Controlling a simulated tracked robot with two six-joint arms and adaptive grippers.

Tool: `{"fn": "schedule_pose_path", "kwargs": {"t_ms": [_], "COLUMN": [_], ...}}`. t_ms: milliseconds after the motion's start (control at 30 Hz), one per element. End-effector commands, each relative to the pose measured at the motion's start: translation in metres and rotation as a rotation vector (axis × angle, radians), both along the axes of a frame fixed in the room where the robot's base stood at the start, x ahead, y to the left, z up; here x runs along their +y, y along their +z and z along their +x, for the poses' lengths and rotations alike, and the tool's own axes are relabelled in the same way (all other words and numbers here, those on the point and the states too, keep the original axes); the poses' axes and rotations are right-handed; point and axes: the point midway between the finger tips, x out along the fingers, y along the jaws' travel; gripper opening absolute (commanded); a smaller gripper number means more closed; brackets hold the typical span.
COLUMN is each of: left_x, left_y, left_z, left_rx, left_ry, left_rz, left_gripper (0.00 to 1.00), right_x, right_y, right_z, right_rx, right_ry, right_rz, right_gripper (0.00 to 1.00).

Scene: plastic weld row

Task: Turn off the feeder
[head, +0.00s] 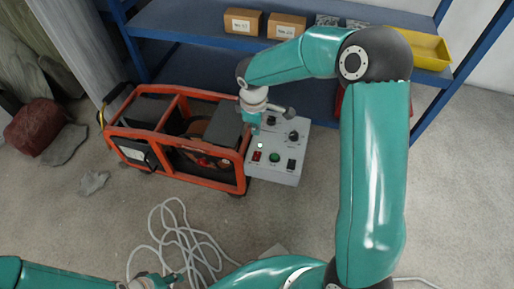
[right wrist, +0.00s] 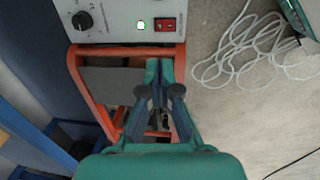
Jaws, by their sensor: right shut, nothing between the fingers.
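The feeder looks to be the grey control box (head: 282,175) beside an orange-framed machine. Its face carries a red rocker switch (head: 257,156), a lit lamp (head: 260,145), a green button (head: 274,157), a black switch (head: 291,165) and dark knobs. In the right wrist view the red switch (right wrist: 165,24) and the glowing greenish lamp (right wrist: 141,25) are at the top. My right gripper (head: 252,128) is shut and empty, above the box's left edge by the orange frame; its fingers (right wrist: 159,68) point towards the box, apart from the switch. My left gripper (head: 155,281) is at the bottom edge, its fingers unclear.
The orange-framed machine (head: 245,173) stands directly left of the box. A blue shelf (head: 190,22) with cartons (head: 243,22) and a yellow bin (head: 428,50) is behind. White cable (head: 180,235) lies coiled on the floor. My right arm covers the area right of the box.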

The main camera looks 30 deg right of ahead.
Motion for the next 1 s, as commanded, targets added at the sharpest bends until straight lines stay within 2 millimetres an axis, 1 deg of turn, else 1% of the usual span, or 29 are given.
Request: {"fn": "schedule_pose_path", "kwargs": {"t_ms": [167,267,333,467,700,800,900,1000], "left_x": [0.000,0.000,0.000,0.000,0.000,0.000,0.000,0.000], "left_y": [-0.001,-0.004,-0.007,-0.016,-0.034,-0.040,-0.046,-0.050], "left_z": [0.000,0.000,0.000,0.000,0.000,0.000,0.000,0.000], "left_rx": [0.000,0.000,0.000,0.000,0.000,0.000,0.000,0.000], "left_ry": [0.000,0.000,0.000,0.000,0.000,0.000,0.000,0.000], "left_rz": [0.000,0.000,0.000,0.000,0.000,0.000,0.000,0.000], "left_gripper": [0.40,0.40,0.40,0.40,0.40,0.40,0.40,0.40], "right_x": [0.000,-0.001,-0.002,-0.004,-0.008,-0.010,-0.011,-0.012], "right_y": [-0.002,-0.010,-0.018,-0.041,-0.091,-0.109,-0.123,-0.133], "right_z": [0.000,0.000,0.001,0.002,0.006,0.007,0.009,0.010], "right_rx": [0.001,0.002,0.002,0.004,0.004,0.003,0.001,0.001], "right_ry": [0.000,0.001,0.001,0.000,0.001,0.000,0.001,0.000], "right_rz": [-0.001,-0.001,-0.001,0.000,-0.001,0.000,0.000,0.000], "right_gripper": [0.00,0.00,0.00,0.00,0.00,0.00,0.00,0.00]}}
